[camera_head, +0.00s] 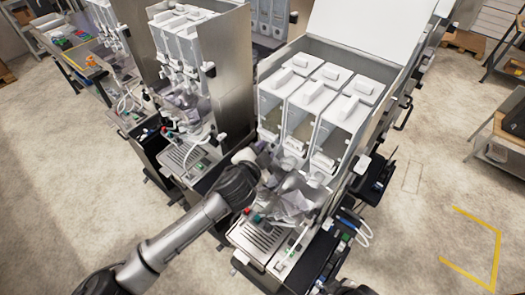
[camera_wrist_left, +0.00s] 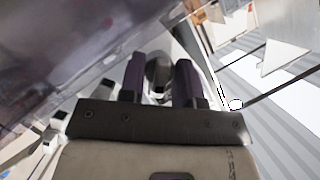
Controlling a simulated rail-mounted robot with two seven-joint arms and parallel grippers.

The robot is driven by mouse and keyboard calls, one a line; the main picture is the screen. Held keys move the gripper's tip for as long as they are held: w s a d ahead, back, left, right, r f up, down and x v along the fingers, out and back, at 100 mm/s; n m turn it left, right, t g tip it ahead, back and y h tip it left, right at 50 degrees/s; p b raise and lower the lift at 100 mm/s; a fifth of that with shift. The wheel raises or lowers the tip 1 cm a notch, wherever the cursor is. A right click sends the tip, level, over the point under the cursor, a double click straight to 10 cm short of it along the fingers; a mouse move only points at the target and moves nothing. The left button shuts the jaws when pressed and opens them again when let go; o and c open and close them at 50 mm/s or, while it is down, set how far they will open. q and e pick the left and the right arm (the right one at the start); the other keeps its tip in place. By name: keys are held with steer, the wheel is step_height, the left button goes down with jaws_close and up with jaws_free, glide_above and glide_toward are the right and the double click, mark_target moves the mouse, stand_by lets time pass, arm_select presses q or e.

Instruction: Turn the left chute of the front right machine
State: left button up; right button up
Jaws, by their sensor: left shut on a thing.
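The front right machine (camera_head: 321,107) is a steel cabinet with its white lid raised and clear, white-topped canisters inside. My left arm reaches in from the lower left, and its gripper (camera_head: 268,167) is at the left side of the machine's front, below the canisters. In the left wrist view the two dark fingers of my left gripper (camera_wrist_left: 158,80) are shut on a grey rounded part, the left chute (camera_wrist_left: 158,70). In the head view the wrist and gripper mostly hide this chute. My right gripper does not show.
A similar machine (camera_head: 225,65) stands close on the left, leaving a narrow gap. A drip grate (camera_head: 258,238) juts out below the chutes. A workbench (camera_head: 75,55) is at the upper left. Open floor (camera_head: 60,180) lies at the left.

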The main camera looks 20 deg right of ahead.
arm_select(q)
steer(key=shift+r+n+g+p, duration=0.2)
steer(key=shift+n+g+p, duration=0.2)
steer(key=shift+n+p, duration=0.65)
steer(key=shift+n+g+p, duration=0.55)
steer(key=shift+g+p, duration=0.05)
steer(key=shift+p, duration=0.35)
steer(key=shift+w+f+n+g+h, duration=0.15)
steer(key=shift+n+g+h, duration=0.25)
steer(key=shift+n, duration=0.2)
steer(key=shift+n+g, duration=0.4)
steer(key=shift+n, duration=0.2)
steer(key=o, duration=0.6)
